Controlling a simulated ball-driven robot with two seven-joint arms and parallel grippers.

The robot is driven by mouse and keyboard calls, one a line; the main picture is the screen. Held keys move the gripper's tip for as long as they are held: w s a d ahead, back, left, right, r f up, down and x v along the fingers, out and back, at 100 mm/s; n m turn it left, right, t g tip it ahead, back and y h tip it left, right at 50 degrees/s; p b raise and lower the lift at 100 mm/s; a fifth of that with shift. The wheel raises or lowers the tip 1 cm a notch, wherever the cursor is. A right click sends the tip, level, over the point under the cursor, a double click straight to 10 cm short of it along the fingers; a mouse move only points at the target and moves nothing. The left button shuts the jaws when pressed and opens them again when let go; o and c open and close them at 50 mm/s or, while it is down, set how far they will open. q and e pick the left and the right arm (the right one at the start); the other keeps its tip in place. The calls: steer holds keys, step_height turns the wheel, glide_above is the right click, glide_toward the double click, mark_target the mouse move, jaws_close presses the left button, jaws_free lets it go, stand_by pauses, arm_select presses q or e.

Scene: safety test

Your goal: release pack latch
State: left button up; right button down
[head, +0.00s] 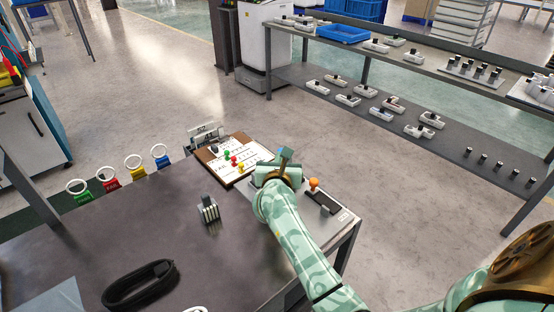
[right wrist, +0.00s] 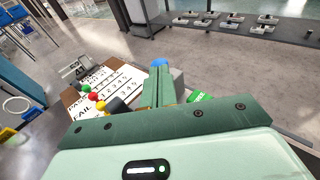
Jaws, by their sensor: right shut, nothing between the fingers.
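My right gripper (head: 286,156) is over the grey fixture (head: 340,222) at the table's far right corner. In the right wrist view, its two green fingers (right wrist: 158,78) are together with nothing between them. A small blue part (right wrist: 160,62) shows just beyond the fingertips, beside a grey block (right wrist: 178,79). Whether the fingers touch either is unclear. I cannot make out the pack latch for certain; the gripper hides much of that spot. An orange knob (head: 314,184) stands on the fixture, right of the gripper. My left gripper is not in view.
A brown board (head: 213,149) with PASS/FAIL markings and coloured pegs lies left of the gripper. A small grey-and-black device (head: 208,209) and a black cable coil (head: 140,284) are on the dark table. Coloured tags with rings line its left edge. A shelf rack (head: 375,119) stands beyond.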

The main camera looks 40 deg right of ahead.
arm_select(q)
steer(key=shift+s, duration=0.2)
arm_select(e)
steer(key=d, duration=0.3)
steer(key=shift+w+d+r+p, duration=0.15)
steer(key=shift+p, duration=0.25)
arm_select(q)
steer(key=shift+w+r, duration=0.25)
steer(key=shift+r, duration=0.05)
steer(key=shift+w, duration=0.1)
